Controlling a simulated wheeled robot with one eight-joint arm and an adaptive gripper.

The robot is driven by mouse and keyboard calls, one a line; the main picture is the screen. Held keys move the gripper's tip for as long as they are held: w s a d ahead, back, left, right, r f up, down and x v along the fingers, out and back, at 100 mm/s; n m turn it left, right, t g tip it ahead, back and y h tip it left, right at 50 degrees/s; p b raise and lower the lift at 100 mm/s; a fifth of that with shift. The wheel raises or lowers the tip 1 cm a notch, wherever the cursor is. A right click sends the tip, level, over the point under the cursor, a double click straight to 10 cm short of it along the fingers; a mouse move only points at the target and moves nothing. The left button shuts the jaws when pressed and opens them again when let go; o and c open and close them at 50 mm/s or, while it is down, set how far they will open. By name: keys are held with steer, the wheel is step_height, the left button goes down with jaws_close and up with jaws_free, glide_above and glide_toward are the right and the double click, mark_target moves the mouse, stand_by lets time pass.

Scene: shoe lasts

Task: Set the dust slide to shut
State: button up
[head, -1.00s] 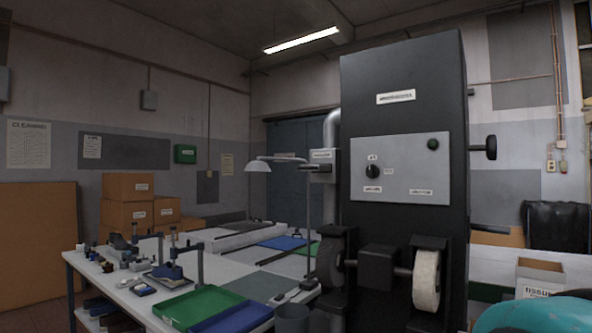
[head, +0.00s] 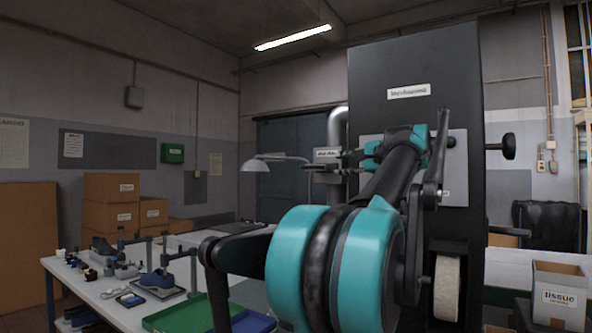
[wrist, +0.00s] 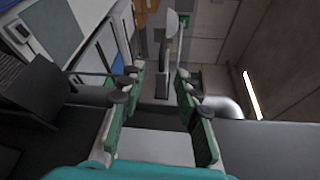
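No part is legibly marked as the dust slide. A grey fitting with a small white label (head: 327,155) sits beside the silver duct (head: 337,128), left of the black machine (head: 420,75); its wording is too small to read. My gripper (head: 345,161) is in front of the machine's grey panel, with its fingers pointing left toward that fitting. In the wrist view my gripper (wrist: 155,103) is open, with its green-sided fingers well apart and nothing held. The duct (wrist: 222,106) shows beyond the right finger. My arm hides most of the panel and its dial.
A black side knob (head: 508,146) sticks out right of the machine. A white buffing wheel (head: 446,288) is low on its front. A bench (head: 95,290) with a green tray (head: 180,318) and a lamp (head: 256,164) stand left. A tissue box (head: 560,295) is right.

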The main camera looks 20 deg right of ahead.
mark_target(312, 167)
steer(key=x, duration=1.7)
steer(key=shift+w+r, duration=0.15)
steer(key=shift+r, duration=0.05)
steer(key=shift+c, duration=0.3)
jaws_close()
